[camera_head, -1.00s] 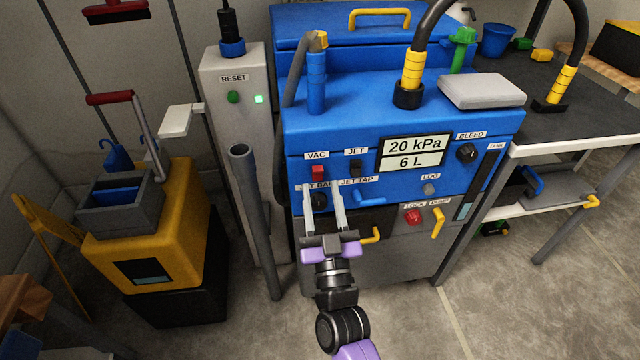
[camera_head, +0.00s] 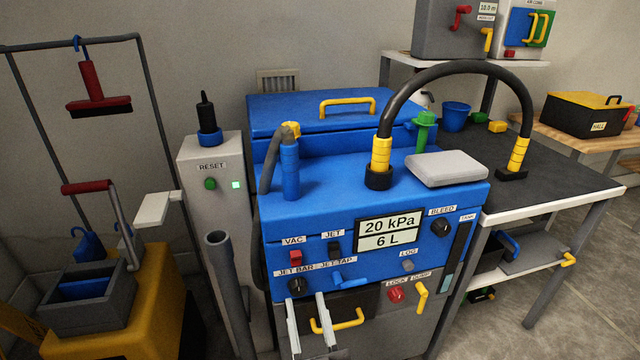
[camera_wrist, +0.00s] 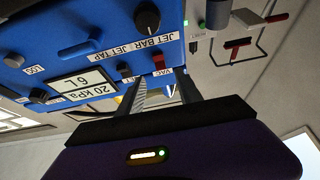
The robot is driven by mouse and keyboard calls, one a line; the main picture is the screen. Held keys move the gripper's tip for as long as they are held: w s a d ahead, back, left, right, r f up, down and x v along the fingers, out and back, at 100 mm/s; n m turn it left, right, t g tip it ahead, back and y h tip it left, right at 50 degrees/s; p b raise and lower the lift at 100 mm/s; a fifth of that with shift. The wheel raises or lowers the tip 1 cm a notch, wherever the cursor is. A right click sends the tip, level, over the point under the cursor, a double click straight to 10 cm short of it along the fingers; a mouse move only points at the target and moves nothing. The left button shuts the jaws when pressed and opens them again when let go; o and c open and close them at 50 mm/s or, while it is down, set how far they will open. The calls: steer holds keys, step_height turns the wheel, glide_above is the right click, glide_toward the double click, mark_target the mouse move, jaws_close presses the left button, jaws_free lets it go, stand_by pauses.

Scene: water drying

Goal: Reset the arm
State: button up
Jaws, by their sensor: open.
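My gripper (camera_head: 311,326) is at the bottom of the head view, in front of the lower front of the blue machine (camera_head: 335,215). Its two pale fingers stand apart with nothing between them. In the wrist view the fingers of my gripper (camera_wrist: 158,92) point toward the panel, which appears upside down, near the VAC switch (camera_wrist: 158,62) and the JET BAR knob (camera_wrist: 147,17). The rest of my arm is mostly below the head view's edge. Whether the fingers touch the panel cannot be told.
A grey post with a RESET button (camera_head: 210,184) and a lit green lamp stands left of the machine. A grey pipe (camera_head: 227,280) rises beside it. A yellow mop bucket (camera_head: 140,310) is at left. A dark-topped bench (camera_head: 560,185) is at right. A yellow handle (camera_head: 338,322) sticks out low on the machine.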

steer(key=s+d+m+g+h, duration=0.1)
steer(key=s+d+g+h, duration=0.1)
steer(key=s+d, duration=0.85)
steer(key=s+d+m+g+h, duration=0.1)
steer(key=s+d+g+h, duration=0.3)
steer(key=s, duration=1.1)
steer(key=s+d+m+g, duration=0.1)
steer(key=s+d, duration=0.8)
steer(key=s, duration=0.3)
step_height(320, 180, up, 18)
steer(key=p, duration=1.8)
steer(key=shift+s+d+p, duration=0.15)
steer(key=shift+s+p, duration=0.05)
steer(key=shift+p, duration=0.15)
